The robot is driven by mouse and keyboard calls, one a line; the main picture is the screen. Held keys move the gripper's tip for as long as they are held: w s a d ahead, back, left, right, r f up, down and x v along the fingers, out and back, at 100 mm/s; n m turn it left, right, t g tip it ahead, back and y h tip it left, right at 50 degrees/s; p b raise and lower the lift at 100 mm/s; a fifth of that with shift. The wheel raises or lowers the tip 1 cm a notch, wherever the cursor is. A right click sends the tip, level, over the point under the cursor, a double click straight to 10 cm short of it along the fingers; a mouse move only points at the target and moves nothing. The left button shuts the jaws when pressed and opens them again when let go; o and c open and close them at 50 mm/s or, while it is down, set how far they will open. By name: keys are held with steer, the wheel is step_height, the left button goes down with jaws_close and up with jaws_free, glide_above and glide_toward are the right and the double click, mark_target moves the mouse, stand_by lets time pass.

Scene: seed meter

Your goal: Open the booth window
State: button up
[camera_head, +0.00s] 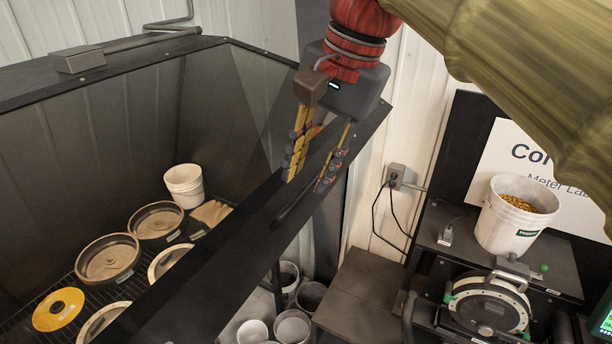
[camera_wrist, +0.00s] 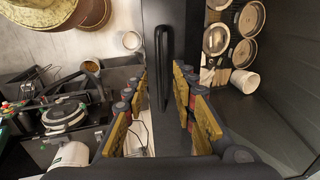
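The booth (camera_head: 60,160) stands at the left, with see-through panes in a dark frame and a broad dark front bar (camera_head: 225,245). A black bar handle (camera_head: 297,196) runs along this bar; in the wrist view the handle (camera_wrist: 162,65) shows upright near the middle. My gripper (camera_head: 308,182) is open and empty above the front bar, close to the handle. In the wrist view its fingers (camera_wrist: 160,95) stand on either side of the handle's near end. I cannot tell whether they touch it. Which pane the handle moves is not clear.
Inside the booth are a white bucket (camera_head: 184,186), several round pans (camera_head: 108,259) and a yellow disc (camera_head: 58,309). Several buckets (camera_head: 292,327) sit on the floor below. At right, a grain-filled bucket (camera_head: 514,220) and a round device (camera_head: 487,305) stand on a dark bench.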

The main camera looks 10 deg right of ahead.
steer(key=shift+x, duration=1.35)
steer(key=shift+c, duration=0.8)
jaws_close()
